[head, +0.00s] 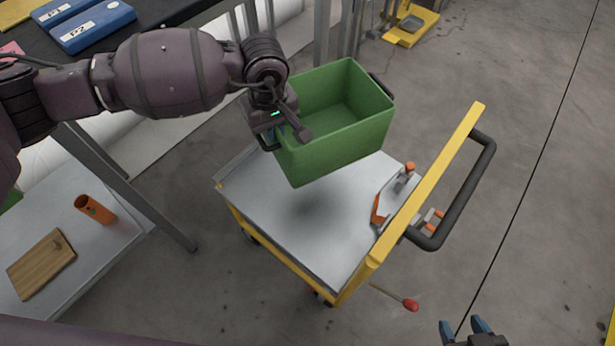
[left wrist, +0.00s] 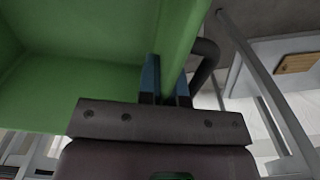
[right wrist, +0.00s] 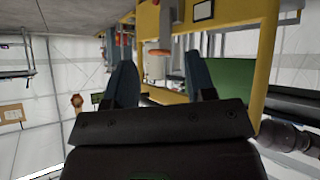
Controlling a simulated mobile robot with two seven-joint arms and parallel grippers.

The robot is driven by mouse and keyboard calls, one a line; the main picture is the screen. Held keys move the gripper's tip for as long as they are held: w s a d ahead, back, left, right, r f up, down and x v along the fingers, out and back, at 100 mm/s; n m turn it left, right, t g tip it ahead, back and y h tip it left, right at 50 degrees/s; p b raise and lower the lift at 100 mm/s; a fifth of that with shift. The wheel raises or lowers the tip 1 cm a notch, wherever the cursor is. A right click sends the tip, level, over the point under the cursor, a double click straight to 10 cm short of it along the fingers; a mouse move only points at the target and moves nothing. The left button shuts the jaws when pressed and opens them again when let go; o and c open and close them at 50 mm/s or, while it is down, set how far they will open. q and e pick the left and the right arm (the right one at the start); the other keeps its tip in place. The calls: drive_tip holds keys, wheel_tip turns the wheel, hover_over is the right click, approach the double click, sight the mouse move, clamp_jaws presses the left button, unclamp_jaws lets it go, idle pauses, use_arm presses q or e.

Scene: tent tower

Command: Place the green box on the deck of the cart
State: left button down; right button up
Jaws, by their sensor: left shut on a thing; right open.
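The open-topped green box (head: 335,140) hangs above the grey deck of the cart (head: 290,222), with a soft shadow on the deck below it. My left gripper (head: 278,130) is shut on the box's near left wall; in the left wrist view the blue fingers (left wrist: 165,82) pinch the green wall (left wrist: 185,35) beside a dark handle. The box appears empty. My right gripper (head: 468,330) is open and empty at the bottom right of the head view, apart from the cart; its fingers also show in the right wrist view (right wrist: 160,85).
The cart has a yellow end panel (head: 425,190) with a black push handle (head: 470,190). A tool with orange parts (head: 392,200) lies on the deck beside that panel. At left, a table (head: 110,245) holds an orange cup (head: 95,209) and a wooden board (head: 42,264).

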sight(278, 161)
use_arm(q)
wheel_tip(278, 161, down, 13)
drive_tip(key=b, duration=0.3)
drive_tip(key=shift+r+b, duration=0.2)
drive_tip(key=shift+b, duration=0.1)
wheel_tip(278, 161, down, 7)
drive_tip(key=b, duration=0.2)
drive_tip(key=shift+r, duration=0.15)
use_arm(e)
drive_tip(key=shift+w+a+f+t, duration=0.15)
drive_tip(key=shift+w+f+t, duration=0.35)
drive_tip(key=shift+t, duration=0.3)
use_arm(q)
drive_tip(key=shift+d, duration=0.1)
drive_tip(key=c, duration=1.7)
unclamp_jaws()
drive_tip(key=shift+f, duration=0.25)
drive_tip(key=o, duration=0.4)
use_arm(e)
drive_tip(key=shift+r, duration=0.1)
